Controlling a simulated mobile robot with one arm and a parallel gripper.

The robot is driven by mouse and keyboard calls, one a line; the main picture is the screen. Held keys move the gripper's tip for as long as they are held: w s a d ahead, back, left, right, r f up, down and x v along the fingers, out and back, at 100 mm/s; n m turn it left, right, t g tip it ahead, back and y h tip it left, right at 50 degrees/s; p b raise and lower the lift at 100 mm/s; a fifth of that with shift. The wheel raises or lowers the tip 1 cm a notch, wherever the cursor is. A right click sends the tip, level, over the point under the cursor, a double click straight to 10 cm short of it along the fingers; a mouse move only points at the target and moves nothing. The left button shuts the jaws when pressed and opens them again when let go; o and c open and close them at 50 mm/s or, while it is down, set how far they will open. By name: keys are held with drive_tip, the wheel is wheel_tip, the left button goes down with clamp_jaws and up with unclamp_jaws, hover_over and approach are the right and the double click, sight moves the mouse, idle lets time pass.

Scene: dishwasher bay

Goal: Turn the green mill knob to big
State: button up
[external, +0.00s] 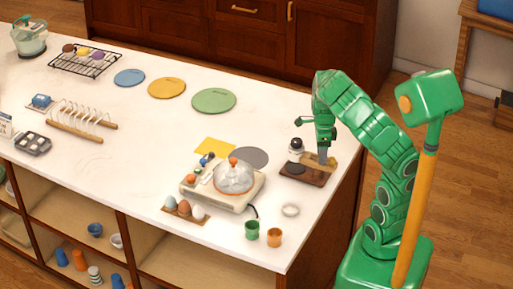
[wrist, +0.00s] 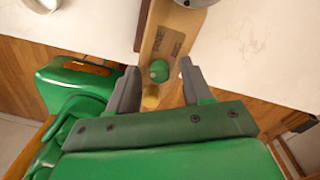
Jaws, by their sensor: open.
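The green mill knob (wrist: 159,70) shows in the wrist view as a small round green piece on a wooden part (wrist: 158,38) with dark printing that I cannot read. My gripper (wrist: 158,67) is open, with one grey finger on each side of the knob and visible gaps. I cannot tell how deep the fingers reach around it. A small yellowish piece (wrist: 151,97) lies just below the knob in the picture. In the external view my gripper (external: 323,157) points down at the mill's wooden part (external: 318,163), above a dark brown board (external: 302,175); the knob is hidden there.
A black-and-white jar (external: 296,146) stands just left of my gripper. The counter's right edge is close to the board.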

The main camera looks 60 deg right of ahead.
drive_tip(key=shift+c, duration=0.2)
clamp_jaws()
